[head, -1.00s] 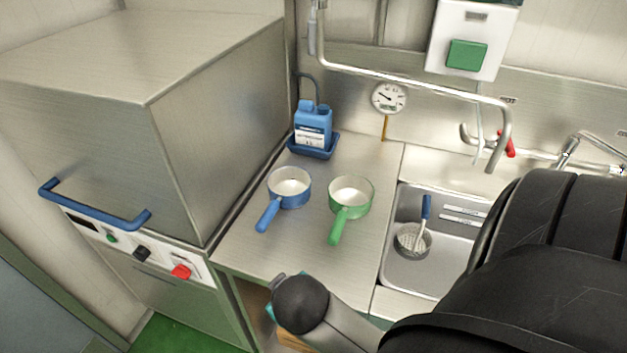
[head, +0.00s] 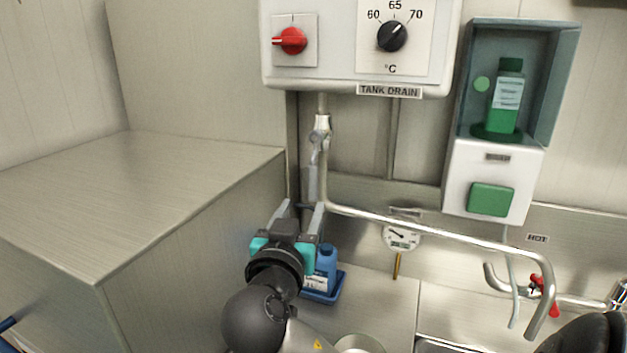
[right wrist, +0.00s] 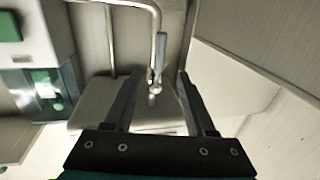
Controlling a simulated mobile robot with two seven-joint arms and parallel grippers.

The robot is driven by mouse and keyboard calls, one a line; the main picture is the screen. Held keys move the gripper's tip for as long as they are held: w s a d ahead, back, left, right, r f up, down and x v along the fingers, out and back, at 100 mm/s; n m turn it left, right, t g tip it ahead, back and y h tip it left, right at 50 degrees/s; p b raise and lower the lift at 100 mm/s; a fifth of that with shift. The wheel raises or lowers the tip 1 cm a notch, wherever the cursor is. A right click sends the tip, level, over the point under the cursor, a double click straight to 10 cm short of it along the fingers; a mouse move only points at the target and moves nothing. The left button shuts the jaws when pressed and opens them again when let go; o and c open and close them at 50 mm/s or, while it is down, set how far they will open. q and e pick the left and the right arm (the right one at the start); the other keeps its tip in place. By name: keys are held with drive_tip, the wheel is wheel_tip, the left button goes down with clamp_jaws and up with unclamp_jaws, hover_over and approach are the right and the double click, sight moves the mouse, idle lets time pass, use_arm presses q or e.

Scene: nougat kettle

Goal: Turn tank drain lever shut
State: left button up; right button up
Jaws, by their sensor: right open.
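The tank drain lever (head: 311,182) is a flat grey handle hanging down beside the upright steel pipe, below its valve (head: 319,138). A "TANK DRAIN" label (head: 390,91) is on the white box above. My right gripper (head: 299,212) is open and empty, near the lever's lower end in the head view. In the right wrist view, the lever (right wrist: 161,48) shows ahead, roughly in line with the gap between the open fingers (right wrist: 157,80). I see no contact with it. My left gripper is not in view.
The large steel cabinet (head: 150,195) stands close on the left. A blue bottle (head: 326,262) in a blue tray is just behind my right gripper. The drain pipe (head: 430,227) runs right past a gauge (head: 401,238). A green soap dispenser (head: 490,199) is on the wall.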

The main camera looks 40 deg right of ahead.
sight(312, 185)
drive_tip(key=p+x, duration=0.1)
drive_tip(key=x, duration=0.9)
drive_tip(key=shift+d, duration=0.1)
drive_tip(key=shift+p+x, duration=0.35)
drive_tip(key=shift+x, duration=0.4)
drive_tip(key=shift+f, duration=0.1)
drive_tip(key=c, duration=0.9)
